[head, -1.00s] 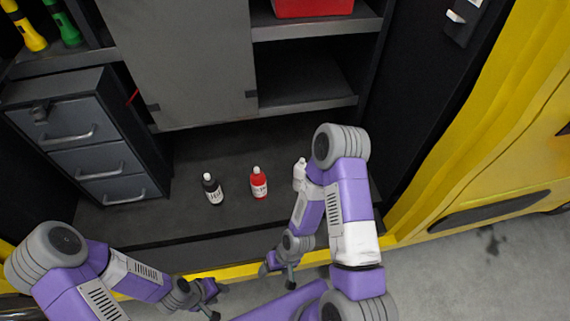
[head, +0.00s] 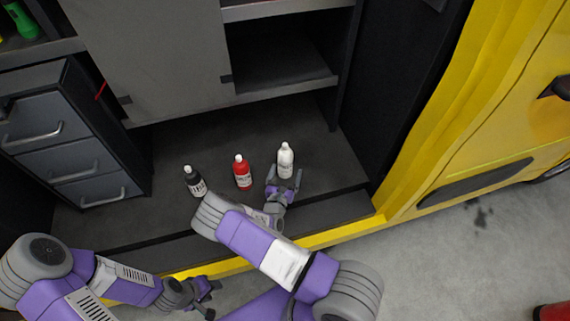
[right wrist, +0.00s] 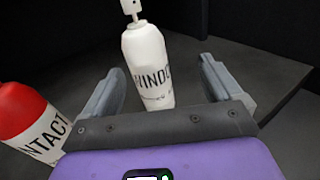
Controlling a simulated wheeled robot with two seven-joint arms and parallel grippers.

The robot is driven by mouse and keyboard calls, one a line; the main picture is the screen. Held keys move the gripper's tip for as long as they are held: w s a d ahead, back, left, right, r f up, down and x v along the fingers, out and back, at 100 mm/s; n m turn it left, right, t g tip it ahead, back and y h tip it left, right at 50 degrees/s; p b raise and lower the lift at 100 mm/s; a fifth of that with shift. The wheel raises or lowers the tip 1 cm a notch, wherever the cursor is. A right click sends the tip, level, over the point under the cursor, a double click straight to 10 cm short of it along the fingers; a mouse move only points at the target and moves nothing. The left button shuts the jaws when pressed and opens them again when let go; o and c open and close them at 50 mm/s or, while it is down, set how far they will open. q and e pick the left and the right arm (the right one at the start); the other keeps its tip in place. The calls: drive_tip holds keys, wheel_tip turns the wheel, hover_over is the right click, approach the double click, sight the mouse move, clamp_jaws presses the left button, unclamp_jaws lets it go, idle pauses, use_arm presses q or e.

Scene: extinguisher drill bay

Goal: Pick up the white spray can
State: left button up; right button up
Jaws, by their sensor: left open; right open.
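The white spray can (head: 285,161) stands upright on the dark bay floor, rightmost of three bottles. In the right wrist view the white can (right wrist: 148,62) has dark lettering and a white nozzle, and stands just ahead, roughly between the two finger lines. My right gripper (head: 285,182) is open, just in front of the can; its fingers (right wrist: 158,85) show on either side in the wrist view. Whether they touch the can I cannot tell.
A red bottle (head: 242,172) stands close left of the white can and shows beside the left finger in the wrist view (right wrist: 27,120). Grey drawers (head: 72,150) are at left, shelves (head: 285,90) behind. Floor right of the can is clear.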

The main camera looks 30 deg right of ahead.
sight(284, 161)
drive_tip(key=shift+w+a+r+n+t+y, duration=0.25)
drive_tip(key=shift+w+n+t, duration=0.1)
drive_tip(key=shift+w, duration=0.25)
drive_tip(key=shift+w+a+r+n+t+y, duration=0.15)
drive_tip(key=shift+w+a+n+t, duration=0.15)
drive_tip(key=shift+w, duration=0.3)
drive_tip(key=b+x, duration=0.1)
drive_tip(key=x, duration=0.2)
drive_tip(key=b+x, duration=0.1)
drive_tip(key=x, duration=0.1)
drive_tip(key=shift+d+f+b, duration=0.15)
drive_tip(key=shift+d+b, duration=0.2)
drive_tip(key=shift+d, duration=0.15)
drive_tip(key=shift+w+d, duration=0.35)
drive_tip(key=shift+r, duration=0.2)
drive_tip(key=c, duration=1.7)
